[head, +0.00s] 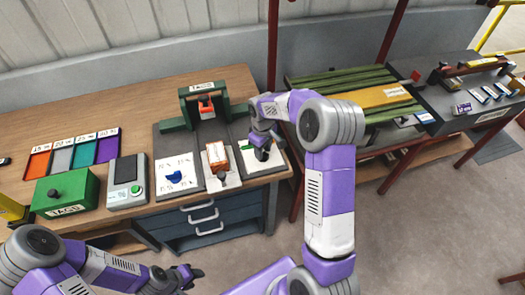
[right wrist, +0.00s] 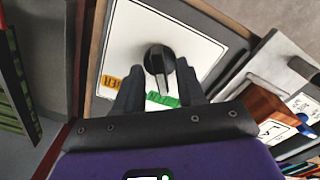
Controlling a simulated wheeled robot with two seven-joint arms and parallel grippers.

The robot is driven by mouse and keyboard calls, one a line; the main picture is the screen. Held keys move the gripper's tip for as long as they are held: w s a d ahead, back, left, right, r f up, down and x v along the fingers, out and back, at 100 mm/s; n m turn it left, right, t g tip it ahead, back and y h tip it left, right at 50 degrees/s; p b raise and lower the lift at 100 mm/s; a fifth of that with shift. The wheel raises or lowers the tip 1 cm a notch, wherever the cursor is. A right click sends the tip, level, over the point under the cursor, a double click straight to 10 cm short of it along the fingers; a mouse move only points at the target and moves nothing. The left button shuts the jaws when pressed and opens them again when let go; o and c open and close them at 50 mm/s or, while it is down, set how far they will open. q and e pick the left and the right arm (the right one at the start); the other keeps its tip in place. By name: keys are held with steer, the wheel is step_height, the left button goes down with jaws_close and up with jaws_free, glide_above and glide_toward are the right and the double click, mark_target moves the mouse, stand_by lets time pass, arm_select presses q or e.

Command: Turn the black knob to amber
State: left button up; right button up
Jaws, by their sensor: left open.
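The black knob (right wrist: 158,60) sits on a white dial plate (right wrist: 195,40) in the right wrist view. Its pointer faces the green label (right wrist: 163,99). An amber-orange label (right wrist: 109,81) lies to the left of the green one, partly behind a finger. My right gripper (right wrist: 159,70) is open, with one finger on each side of the knob; I cannot tell if they touch it. In the head view the knob (head: 262,154) is partly hidden under my right gripper (head: 263,142). My left gripper (head: 192,274) is open and empty, in front of the bench.
Left of the dial plate (head: 275,160) stand an orange-and-white block (head: 217,155), a panel with a blue knob (head: 175,178), a grey device (head: 126,190) and a green box (head: 68,192). A green press frame (head: 183,103) stands behind. Another bench (head: 360,85) is at the right.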

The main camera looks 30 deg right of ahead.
steer(key=shift+f, duration=0.3)
jaws_close()
